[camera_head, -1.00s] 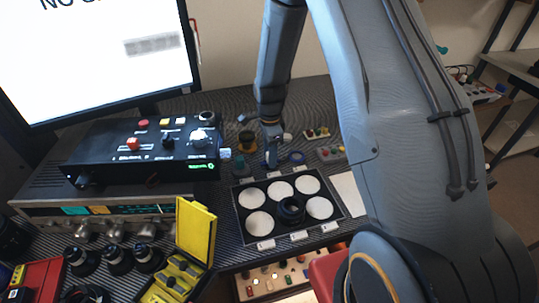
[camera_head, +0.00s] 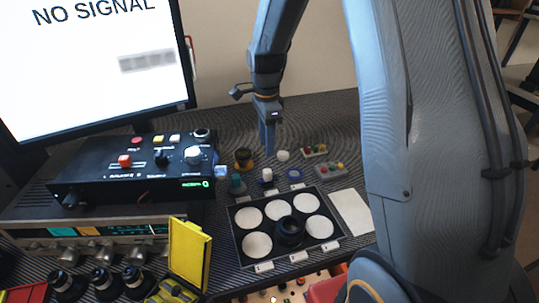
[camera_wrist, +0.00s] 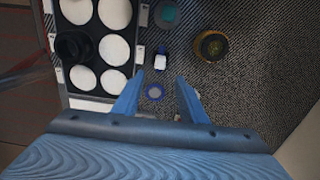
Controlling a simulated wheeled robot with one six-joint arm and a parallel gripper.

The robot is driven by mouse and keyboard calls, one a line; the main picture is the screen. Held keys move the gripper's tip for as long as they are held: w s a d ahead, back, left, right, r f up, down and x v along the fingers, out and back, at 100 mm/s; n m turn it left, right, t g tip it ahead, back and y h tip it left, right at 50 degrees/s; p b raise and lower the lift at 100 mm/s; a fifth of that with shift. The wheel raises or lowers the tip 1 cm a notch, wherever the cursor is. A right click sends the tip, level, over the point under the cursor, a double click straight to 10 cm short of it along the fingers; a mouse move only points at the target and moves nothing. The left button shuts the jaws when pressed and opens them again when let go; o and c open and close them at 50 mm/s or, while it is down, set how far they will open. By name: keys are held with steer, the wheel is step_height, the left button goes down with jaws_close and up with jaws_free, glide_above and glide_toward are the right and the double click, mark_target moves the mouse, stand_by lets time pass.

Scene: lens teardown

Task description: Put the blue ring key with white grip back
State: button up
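The blue ring key with white grip (camera_head: 267,177) stands on the dark striped mat behind the tray, white grip up. It also shows in the wrist view (camera_wrist: 160,61), just beyond my fingertips. My gripper (camera_head: 269,150) points down above and apart from it. In the wrist view my gripper (camera_wrist: 159,77) has its two fingers spread, with nothing held between them. A flat blue ring (camera_head: 294,174) lies just right of the key. I cannot tell whether the key sits in a marked place.
A black tray (camera_head: 237,233) with white round pads and a dark lens part is in front. A teal-topped piece (camera_head: 237,184), a dark yellow-based piece (camera_head: 243,158) and a white cap (camera_head: 283,155) stand nearby. A control box (camera_head: 110,181) and open yellow case (camera_head: 190,253) are left.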

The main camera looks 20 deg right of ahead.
steer(key=s+r+n, duration=0.2)
steer(key=s+n, duration=1.5)
steer(key=s, duration=0.4)
steer(key=shift+r+n+t, duration=0.35)
steer(key=shift+n+t, duration=0.05)
